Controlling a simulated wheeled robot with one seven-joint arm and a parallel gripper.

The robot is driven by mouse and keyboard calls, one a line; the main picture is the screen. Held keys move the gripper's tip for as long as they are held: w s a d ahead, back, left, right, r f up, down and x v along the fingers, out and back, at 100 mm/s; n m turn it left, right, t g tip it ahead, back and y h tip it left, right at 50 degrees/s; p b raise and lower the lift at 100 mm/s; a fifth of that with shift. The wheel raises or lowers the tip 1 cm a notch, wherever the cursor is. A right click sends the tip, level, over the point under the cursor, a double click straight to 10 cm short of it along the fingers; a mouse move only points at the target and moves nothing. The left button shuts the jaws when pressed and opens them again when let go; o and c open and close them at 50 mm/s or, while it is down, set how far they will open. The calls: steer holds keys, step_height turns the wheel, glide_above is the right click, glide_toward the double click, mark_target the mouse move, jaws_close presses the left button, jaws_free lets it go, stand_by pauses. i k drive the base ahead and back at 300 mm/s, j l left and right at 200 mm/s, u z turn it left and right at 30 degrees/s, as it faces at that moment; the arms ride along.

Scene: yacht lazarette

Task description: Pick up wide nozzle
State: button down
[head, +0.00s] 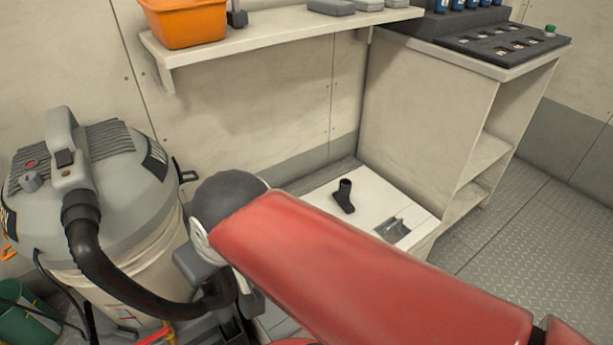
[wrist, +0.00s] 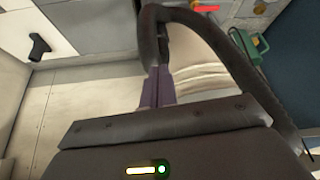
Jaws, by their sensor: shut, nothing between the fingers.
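The wide nozzle is probably the black nozzle (head: 344,196) with a short upright neck and a flared foot. It rests on a white hatch panel (head: 318,194) on the floor. The same nozzle shows at the upper left of the wrist view (wrist: 38,46), well away from my fingers. My gripper (wrist: 157,75) is shut and empty. Its fingertips overlap the black vacuum hose (wrist: 205,22) in the wrist view; I cannot tell whether they touch it. In the head view my red arm hides most of the gripper.
A grey vacuum (head: 85,185) with its hose stands at the left, beside a green bucket (head: 25,310). A shelf (head: 275,30) holds an orange bin (head: 185,22). A cabinet (head: 425,120) stands behind the hatch. The hatch has a recessed handle (head: 392,229). Open floor (head: 530,235) lies at the right.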

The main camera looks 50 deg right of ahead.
mark_target(342, 195)
steer(key=z, duration=1.75)
steer(key=i+l+u, duration=0.2)
steer(key=l, duration=0.15)
steer(key=i+l+u, duration=0.2)
steer(key=l, duration=0.15)
steer(key=l+u, duration=0.25)
steer(key=i+l, duration=0.05)
steer(key=l, duration=0.05)
